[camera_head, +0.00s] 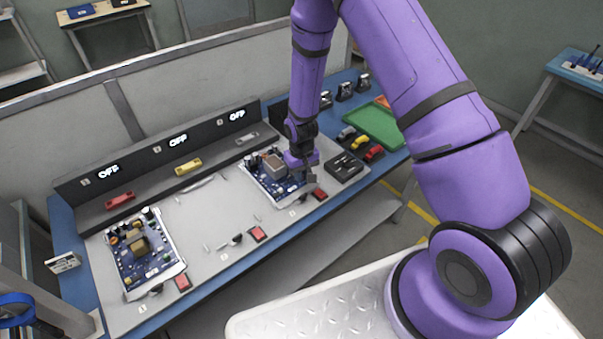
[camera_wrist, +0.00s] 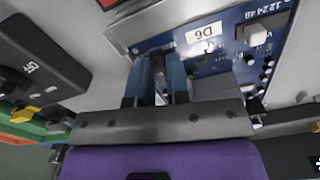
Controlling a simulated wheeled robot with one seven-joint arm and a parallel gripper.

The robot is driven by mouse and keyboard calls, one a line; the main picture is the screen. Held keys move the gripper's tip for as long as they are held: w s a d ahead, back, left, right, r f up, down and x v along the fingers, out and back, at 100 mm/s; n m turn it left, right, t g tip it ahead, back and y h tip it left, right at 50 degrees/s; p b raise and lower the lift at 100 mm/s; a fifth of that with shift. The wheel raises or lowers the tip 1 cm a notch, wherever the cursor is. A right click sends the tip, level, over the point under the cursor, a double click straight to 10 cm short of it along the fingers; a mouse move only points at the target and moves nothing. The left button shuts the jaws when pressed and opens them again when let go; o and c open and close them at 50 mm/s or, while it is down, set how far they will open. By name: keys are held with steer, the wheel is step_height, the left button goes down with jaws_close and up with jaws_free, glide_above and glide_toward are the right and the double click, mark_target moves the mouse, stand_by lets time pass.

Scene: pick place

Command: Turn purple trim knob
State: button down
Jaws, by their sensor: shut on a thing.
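My gripper (camera_head: 309,178) reaches down over the front right part of the right blue circuit board (camera_head: 262,185). In the wrist view my gripper's two bluish fingers (camera_wrist: 160,72) stand at the board (camera_wrist: 225,38), close to its metal edge. They are shut on a small, dull purplish piece (camera_wrist: 162,64), which looks like the purple trim knob. Most of the knob is hidden between the fingers. A white label reading D6 (camera_wrist: 206,31) lies just right of the fingers. In the head view the arm and gripper hide the knob.
A second board (camera_head: 143,254) lies at the left of the bench. Red buttons (camera_head: 257,234) line the front. OFF displays (camera_head: 178,139) run along the back.

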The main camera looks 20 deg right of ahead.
steer(key=n, duration=0.5)
steer(key=shift+w, duration=0.1)
steer(key=shift+n, duration=0.3)
stand_by(0.4)
steer(key=c, duration=1.1)
jaws_free()
step_height(320, 180, up, 11)
